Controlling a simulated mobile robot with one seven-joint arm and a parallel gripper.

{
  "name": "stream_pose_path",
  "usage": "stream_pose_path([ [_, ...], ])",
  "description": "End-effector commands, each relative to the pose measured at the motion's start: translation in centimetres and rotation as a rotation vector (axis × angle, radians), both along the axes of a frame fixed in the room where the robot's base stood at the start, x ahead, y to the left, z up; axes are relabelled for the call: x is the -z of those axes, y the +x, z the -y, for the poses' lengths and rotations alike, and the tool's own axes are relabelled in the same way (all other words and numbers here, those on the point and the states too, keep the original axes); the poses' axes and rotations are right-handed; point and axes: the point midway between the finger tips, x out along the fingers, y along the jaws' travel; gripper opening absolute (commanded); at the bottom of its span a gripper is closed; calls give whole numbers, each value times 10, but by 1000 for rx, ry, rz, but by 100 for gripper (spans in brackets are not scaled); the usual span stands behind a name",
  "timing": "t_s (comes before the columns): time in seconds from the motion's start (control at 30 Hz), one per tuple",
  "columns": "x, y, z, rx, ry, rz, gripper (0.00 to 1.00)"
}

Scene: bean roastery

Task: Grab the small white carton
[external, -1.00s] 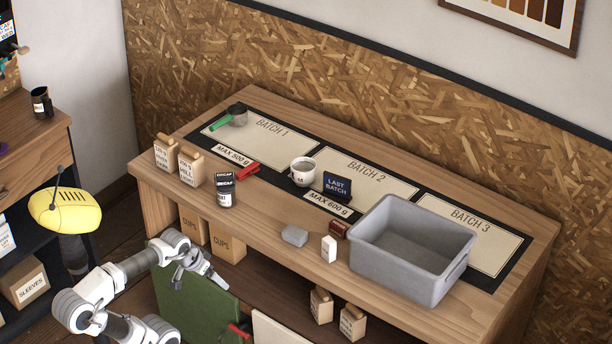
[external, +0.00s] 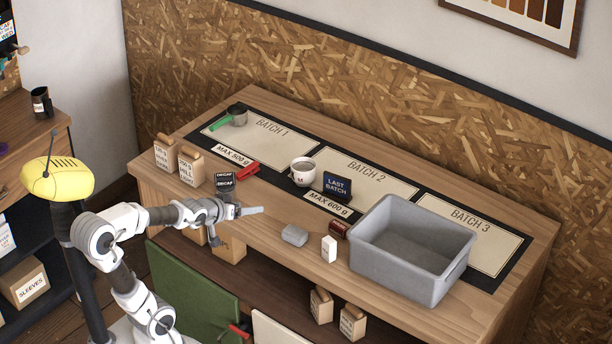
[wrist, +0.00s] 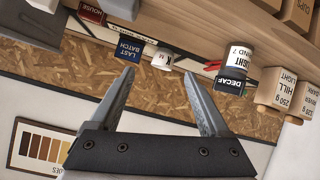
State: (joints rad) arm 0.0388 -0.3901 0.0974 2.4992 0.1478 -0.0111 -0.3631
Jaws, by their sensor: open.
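The small white carton (external: 329,248) stands upright on the wooden bench, left of the grey bin, in the external view. In the wrist view, a white shape at the top left edge (wrist: 44,4) appears to be the carton, mostly cut off. My gripper (external: 240,224) is at the bench's front edge, well to the left of the carton. Its two fingers are spread with nothing between them in the wrist view (wrist: 160,75).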

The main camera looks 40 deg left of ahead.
Motion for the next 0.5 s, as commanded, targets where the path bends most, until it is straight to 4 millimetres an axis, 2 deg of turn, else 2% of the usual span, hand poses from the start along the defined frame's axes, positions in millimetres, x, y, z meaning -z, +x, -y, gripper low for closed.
stream_pose_path([
  [0.03,-13,9,0,-4,-15,31,80],
  [0.1,-26,21,0,-8,-39,85,80],
  [0.37,-3,54,69,157,-12,73,80],
  [0.5,12,67,117,257,31,68,80],
])
